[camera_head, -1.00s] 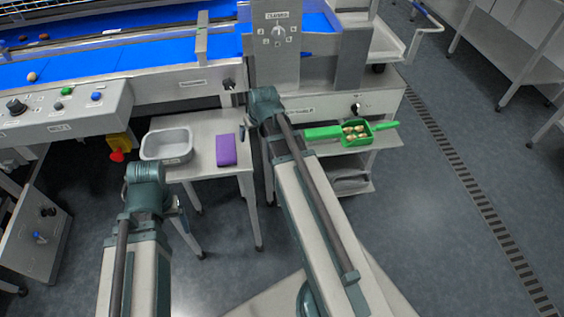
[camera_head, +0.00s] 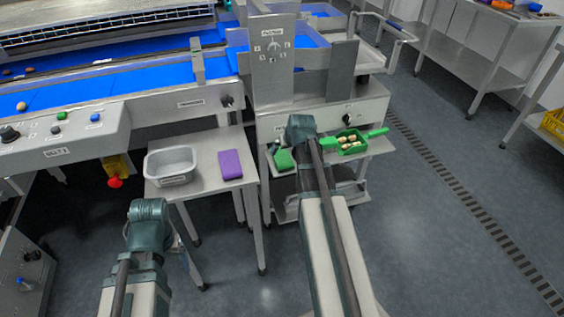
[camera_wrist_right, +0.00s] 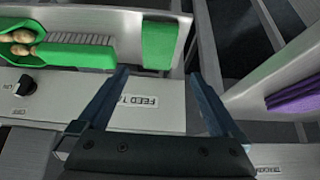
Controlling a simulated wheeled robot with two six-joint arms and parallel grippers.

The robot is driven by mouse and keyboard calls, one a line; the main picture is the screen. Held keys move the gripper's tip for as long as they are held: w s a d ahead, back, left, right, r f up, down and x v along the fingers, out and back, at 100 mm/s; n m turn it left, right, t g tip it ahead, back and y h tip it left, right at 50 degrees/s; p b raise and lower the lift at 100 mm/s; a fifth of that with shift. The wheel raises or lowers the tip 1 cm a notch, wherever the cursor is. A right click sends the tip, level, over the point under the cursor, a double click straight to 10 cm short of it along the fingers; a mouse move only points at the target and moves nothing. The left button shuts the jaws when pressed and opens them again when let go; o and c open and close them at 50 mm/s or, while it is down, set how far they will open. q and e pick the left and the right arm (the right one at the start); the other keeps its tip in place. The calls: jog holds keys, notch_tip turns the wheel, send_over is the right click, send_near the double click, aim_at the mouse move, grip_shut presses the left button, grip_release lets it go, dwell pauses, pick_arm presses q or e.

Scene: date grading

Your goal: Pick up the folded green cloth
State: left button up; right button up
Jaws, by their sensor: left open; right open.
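The folded green cloth (camera_head: 284,158) lies on a metal shelf below the feed hopper, partly hidden by my right arm in the head view. In the right wrist view the green cloth (camera_wrist_right: 160,42) lies flat, just beyond my right gripper's fingertips. My right gripper (camera_wrist_right: 157,76) is open and empty, with its fingers apart below the cloth in the picture and not around it. My left gripper (camera_head: 178,238) is open, low in front of the side table, and mostly hidden by its own wrist.
A green scoop (camera_head: 351,149) with several dates lies right of the cloth on the shelf (camera_head: 376,148). A purple folded cloth (camera_head: 230,165) and a grey tub (camera_head: 171,178) stand on the side table (camera_head: 209,147). The hopper front (camera_wrist_right: 150,117) is close to my right gripper.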

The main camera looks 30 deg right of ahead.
jog(key=b, duration=0.5)
send_over(283, 158)
jog(key=s+a, duration=0.1)
jog(key=s, duration=0.2)
notch_tip(283, 158, down, 6)
jog(key=shift+w+a+r, duration=0.1)
jog(key=shift+w+r, duration=0.05)
jog(key=shift+r, duration=0.05)
jog(key=shift+f, duration=0.1)
jog(key=b+x, duration=0.4)
jog(key=x, duration=0.1)
jog(key=shift+d+f, duration=0.15)
jog(key=shift+d, duration=0.05)
jog(key=c, duration=1.2)
jog(key=shift+o, duration=0.2)
jog(key=shift+r, duration=0.25)
